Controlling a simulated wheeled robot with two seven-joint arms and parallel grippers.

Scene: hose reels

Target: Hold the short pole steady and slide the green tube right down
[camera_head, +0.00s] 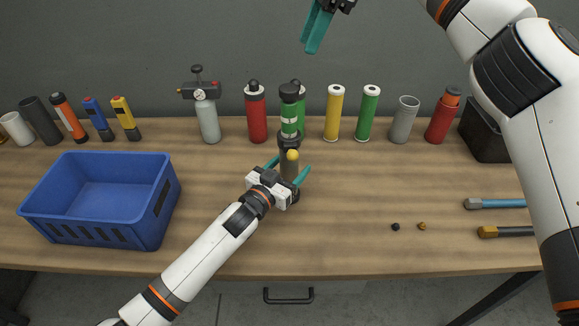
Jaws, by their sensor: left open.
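The short pole (289,168) stands upright in the middle of the table, grey, with a yellow knob (292,155) on its front. The green tube (289,112), with pale bands, is upright in line above it; a dark cap (289,90) tops it and a dark collar (289,138) is below. I cannot tell how far the tube encloses the pole. My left gripper (287,169) is open, its teal fingers on either side of the pole's lower part; contact is unclear and the pole's foot is hidden. My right gripper (311,46) is high above and behind, its fingers overlapping in view.
A blue crate (150,205) stands at left. Bottles and tubes line the back, including a red cylinder (256,115), yellow tube (333,113) and another green tube (367,113). Two small knobs (395,227) (422,226) and two handled tools (495,204) (507,232) lie at right.

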